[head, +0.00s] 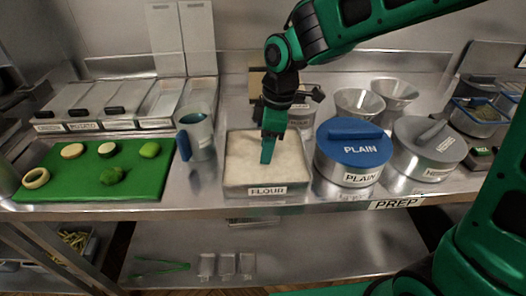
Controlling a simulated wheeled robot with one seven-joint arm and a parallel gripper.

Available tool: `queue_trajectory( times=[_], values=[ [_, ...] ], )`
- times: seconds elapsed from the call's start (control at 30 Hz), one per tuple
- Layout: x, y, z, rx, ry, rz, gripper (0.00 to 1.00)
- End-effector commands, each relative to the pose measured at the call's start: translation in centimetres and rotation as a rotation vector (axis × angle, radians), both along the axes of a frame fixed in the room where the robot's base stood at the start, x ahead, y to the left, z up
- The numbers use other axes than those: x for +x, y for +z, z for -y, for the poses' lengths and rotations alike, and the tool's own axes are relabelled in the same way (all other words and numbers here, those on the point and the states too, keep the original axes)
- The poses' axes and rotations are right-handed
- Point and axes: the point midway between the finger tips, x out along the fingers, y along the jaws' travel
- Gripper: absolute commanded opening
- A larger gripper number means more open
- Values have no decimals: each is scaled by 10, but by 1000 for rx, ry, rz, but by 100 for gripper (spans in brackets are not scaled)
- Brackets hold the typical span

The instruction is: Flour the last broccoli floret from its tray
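A green broccoli floret (113,175) lies on the green board (60,190) at the left. The flour tray (262,191), labelled FLOUR, is a square pan filled with pale flour in the middle of the counter. My gripper (267,155) points down over the flour, with its fingertips at or just above the surface. The fingers line up from this side, so the gap between them is hidden. I see no floret at the fingertips or on the flour.
Onion, potato and zucchini pieces seem to share the board. A jug (197,135) with a blue handle stands left of the flour. A blue-lidded PLAIN pot (352,150) and a grey-lidded pot (428,145) stand right. Lidded bins (75,105) and raised lids line the back.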

Motion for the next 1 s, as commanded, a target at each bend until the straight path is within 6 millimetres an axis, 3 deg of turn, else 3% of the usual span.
queue_trajectory(
  times=[0.33,1.0],
  values=[
    [0,3,0,1,0,1,27],
    [0,48,1,0,-1,1,27]
  ],
)
